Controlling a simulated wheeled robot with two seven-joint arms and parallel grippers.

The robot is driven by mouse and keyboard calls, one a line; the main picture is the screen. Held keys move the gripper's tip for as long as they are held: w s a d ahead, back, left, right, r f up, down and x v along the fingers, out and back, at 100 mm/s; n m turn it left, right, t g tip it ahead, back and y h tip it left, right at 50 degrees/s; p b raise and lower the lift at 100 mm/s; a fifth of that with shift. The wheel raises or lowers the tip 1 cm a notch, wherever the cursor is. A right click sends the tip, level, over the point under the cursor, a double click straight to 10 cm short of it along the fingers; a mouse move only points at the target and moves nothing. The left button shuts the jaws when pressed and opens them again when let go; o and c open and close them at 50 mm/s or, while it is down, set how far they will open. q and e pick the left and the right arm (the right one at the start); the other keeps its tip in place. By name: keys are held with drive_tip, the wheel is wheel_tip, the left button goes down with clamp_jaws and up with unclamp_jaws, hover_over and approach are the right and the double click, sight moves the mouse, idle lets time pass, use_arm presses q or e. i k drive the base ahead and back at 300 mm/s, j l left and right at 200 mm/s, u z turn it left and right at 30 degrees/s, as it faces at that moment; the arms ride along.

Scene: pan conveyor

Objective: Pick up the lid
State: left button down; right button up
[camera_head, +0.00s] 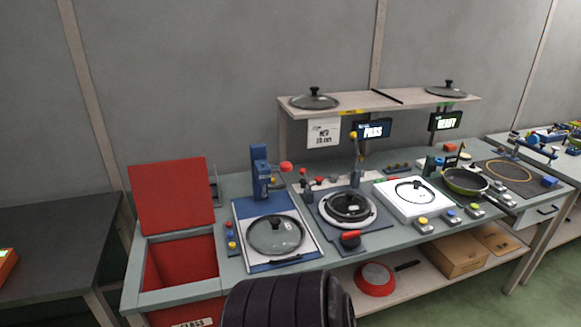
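Several lids are in view. A glass lid (276,236) with a dark rim lies flat on the blue-and-white fixture (249,211) beside the red bin. One dark lid with a knob (314,99) rests on the left of the raised shelf, and another knobbed lid (446,90) rests on its right end. A round lid-like piece (415,191) lies on a white square plate (386,196). A dark ribbed part of my own arm shows at the bottom centre. No gripper fingers are visible, and nothing touches the lids.
An open red bin (203,256) stands at the bench's left end. A blue press (259,172) rises behind the glass lid. A round black fixture (367,221) and a dark pan (462,181) stand to the right. A red pan (374,279) and cardboard box (458,257) are below.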

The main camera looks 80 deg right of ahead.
sight(349, 203)
drive_tip(key=k+j+z, duration=0.1)
drive_tip(key=z, duration=0.35)
drive_tip(key=k+z, duration=0.3)
drive_tip(key=z, duration=0.15)
drive_tip(key=k+z, duration=0.15)
drive_tip(key=z, duration=2.2)
